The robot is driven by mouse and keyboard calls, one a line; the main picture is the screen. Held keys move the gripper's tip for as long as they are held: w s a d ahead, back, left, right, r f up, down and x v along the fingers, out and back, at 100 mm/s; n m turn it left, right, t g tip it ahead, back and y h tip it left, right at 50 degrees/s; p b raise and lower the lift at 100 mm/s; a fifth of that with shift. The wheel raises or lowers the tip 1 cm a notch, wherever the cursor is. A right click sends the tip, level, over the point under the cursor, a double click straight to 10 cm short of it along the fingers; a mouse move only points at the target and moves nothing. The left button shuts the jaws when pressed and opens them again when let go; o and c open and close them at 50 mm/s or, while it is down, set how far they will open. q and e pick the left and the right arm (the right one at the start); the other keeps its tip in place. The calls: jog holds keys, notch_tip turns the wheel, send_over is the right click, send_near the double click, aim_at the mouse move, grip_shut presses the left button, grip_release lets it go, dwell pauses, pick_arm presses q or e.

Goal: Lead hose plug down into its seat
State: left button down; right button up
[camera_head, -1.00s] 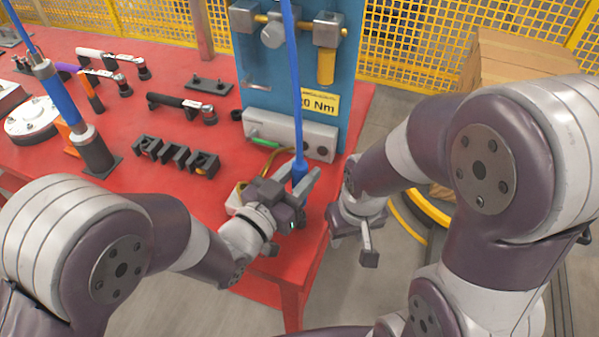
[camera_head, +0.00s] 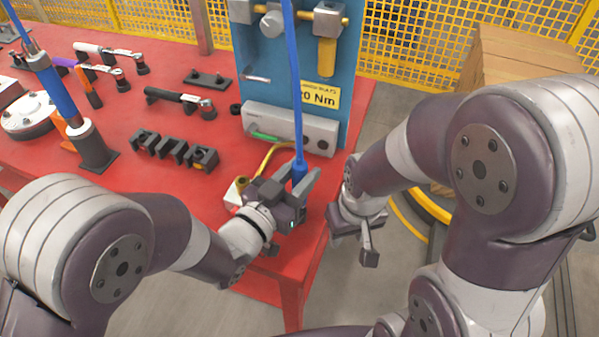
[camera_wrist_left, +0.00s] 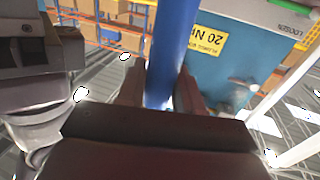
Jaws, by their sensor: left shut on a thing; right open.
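The blue hose (camera_head: 297,90) hangs from above, and its thicker blue plug end (camera_head: 299,173) is between the fingers of my left gripper (camera_head: 301,182). That gripper is shut on it above the table's front right corner. In the left wrist view the blue hose (camera_wrist_left: 163,50) stands between both fingers (camera_wrist_left: 160,92). The plug's lower tip is hidden by the gripper. A small pale block with a brass fitting (camera_head: 240,186) sits just left of the gripper, partly covered; I cannot tell whether it is the seat. My right gripper (camera_head: 370,247) is open and empty, beyond the table's right edge.
The red table (camera_head: 215,150) holds a black slotted block (camera_head: 176,150), torque wrenches (camera_head: 180,101) and a column with a blue sleeve (camera_head: 75,110). A blue panel (camera_head: 345,60) with a grey box (camera_head: 292,127) stands behind. A yellow tube (camera_head: 272,155) curves close behind my left gripper.

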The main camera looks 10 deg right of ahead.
pick_arm(q)
jog(key=shift+f+b, duration=0.6)
jog(key=shift+f, duration=0.15)
jog(key=c, duration=0.7)
grip_release()
jog(key=shift+o, duration=0.2)
jog(key=v, duration=1.2)
jog(key=shift+s+a+p, duration=0.25)
jog(key=shift+p, duration=0.05)
